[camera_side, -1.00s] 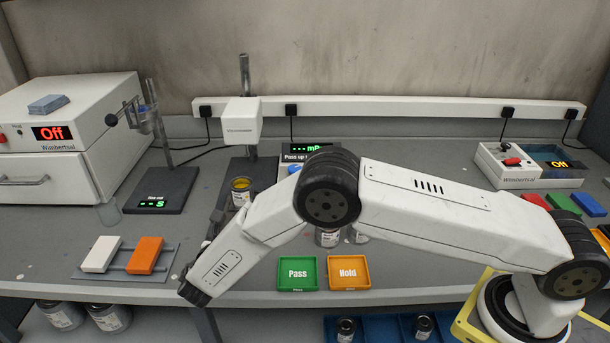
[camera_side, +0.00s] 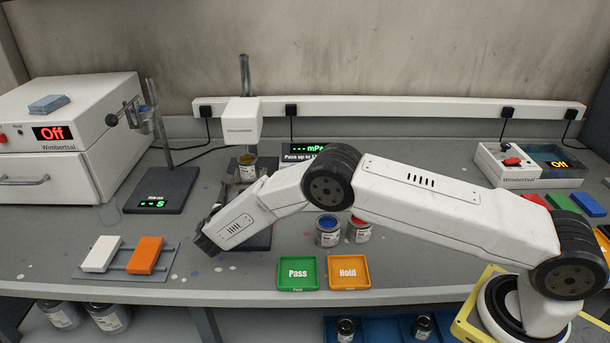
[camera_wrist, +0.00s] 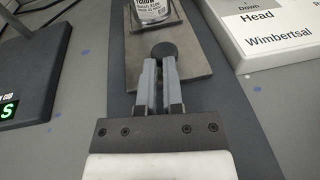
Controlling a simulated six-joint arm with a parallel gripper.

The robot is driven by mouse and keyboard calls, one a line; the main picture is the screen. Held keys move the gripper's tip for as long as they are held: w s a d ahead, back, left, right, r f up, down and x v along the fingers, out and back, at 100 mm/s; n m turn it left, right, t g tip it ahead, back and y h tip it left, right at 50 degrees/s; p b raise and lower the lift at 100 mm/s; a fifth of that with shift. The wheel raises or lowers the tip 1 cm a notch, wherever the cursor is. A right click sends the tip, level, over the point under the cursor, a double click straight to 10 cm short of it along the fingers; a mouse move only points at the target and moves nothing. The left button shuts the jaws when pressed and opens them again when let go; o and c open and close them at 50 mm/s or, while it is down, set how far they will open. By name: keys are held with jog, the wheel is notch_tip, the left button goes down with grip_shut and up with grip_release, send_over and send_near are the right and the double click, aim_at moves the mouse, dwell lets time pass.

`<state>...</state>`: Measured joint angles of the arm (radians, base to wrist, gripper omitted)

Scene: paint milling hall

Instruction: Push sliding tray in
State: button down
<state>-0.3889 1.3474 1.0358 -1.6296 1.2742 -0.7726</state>
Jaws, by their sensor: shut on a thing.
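The sliding tray (camera_wrist: 190,60) is a flat grey-brown plate on a dark base, with a round black knob (camera_wrist: 163,50) at its near end. A paint can labelled yellow (camera_wrist: 152,10) stands upright on it. The can also shows in the side view (camera_side: 247,172), below the white measuring head (camera_side: 242,120) on its post. My gripper (camera_wrist: 157,64) is at the near end of the tray, its two grey fingers shut on the knob. In the side view my arm hides the fingertips and most of the tray.
A white control box (camera_wrist: 275,30) stands right of the tray in the wrist view. A black stand base (camera_wrist: 35,80) is on the left. In the side view, a blue-topped can (camera_side: 328,232) and a red-topped can (camera_side: 359,230) stand behind the green Pass tray (camera_side: 298,273) and orange Hold tray (camera_side: 349,273).

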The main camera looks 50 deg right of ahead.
jog(key=shift+d+r, duration=0.1)
jog(key=shift+d, duration=0.15)
jog(key=v, duration=1.4)
jog(key=shift+w+a, duration=0.1)
jog(key=shift+a, duration=0.25)
jog(key=shift+d+m+g, duration=0.3)
jog(key=shift+d, duration=0.15)
jog(key=d+m+g, duration=0.1)
jog(key=d, duration=0.1)
jog(key=s+d+m+g+y, duration=0.1)
jog(key=d, duration=0.1)
jog(key=s+d+m+g, duration=0.1)
jog(key=d, duration=0.1)
jog(key=shift+s+r, duration=0.2)
jog(key=shift+r, duration=0.2)
jog(key=s+d+r+m+g+y, duration=0.1)
jog(key=s+d+r+m+y, duration=0.1)
jog(key=s+d+m+y, duration=0.2)
jog(key=s+d+r+m+g+y, duration=0.1)
jog(key=s+d+m+y, duration=0.3)
jog(key=s+m, duration=0.6)
jog(key=s+d+r+m+g+y, duration=0.1)
jog(key=s+d+r+m+y, duration=0.1)
jog(key=s+m, duration=0.5)
jog(key=shift+s+d+r+m+y, duration=0.35)
jog(key=shift+s+d+y, duration=0.6)
jog(key=shift+s, duration=0.85)
